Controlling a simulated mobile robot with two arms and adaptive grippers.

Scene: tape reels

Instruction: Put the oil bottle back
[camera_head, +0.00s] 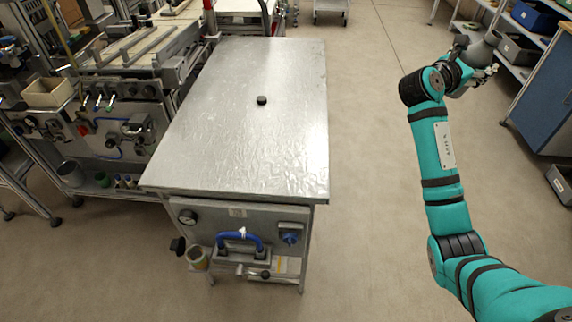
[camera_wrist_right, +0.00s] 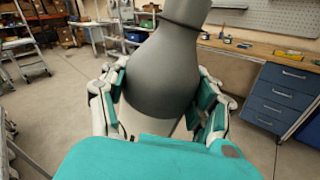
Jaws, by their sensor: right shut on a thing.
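A dark grey rounded bottle (camera_wrist_right: 160,70), which I take to be the oil bottle, fills the middle of the right wrist view. My right gripper (camera_wrist_right: 160,92) is shut on its wide body, with a finger on each side. In the head view the right gripper (camera_head: 478,78) is at the upper right, over the floor and away from the metal table. The grey bottle (camera_head: 478,50) shows there only small and partly hidden by the hand. My left gripper is not in view.
A metal-topped table (camera_head: 240,150) stands in the middle with a small black round object (camera_head: 261,100) on it. Machinery (camera_head: 110,110) is at the left. A blue cabinet (camera_head: 547,105) and shelves are at the right. The floor between is clear.

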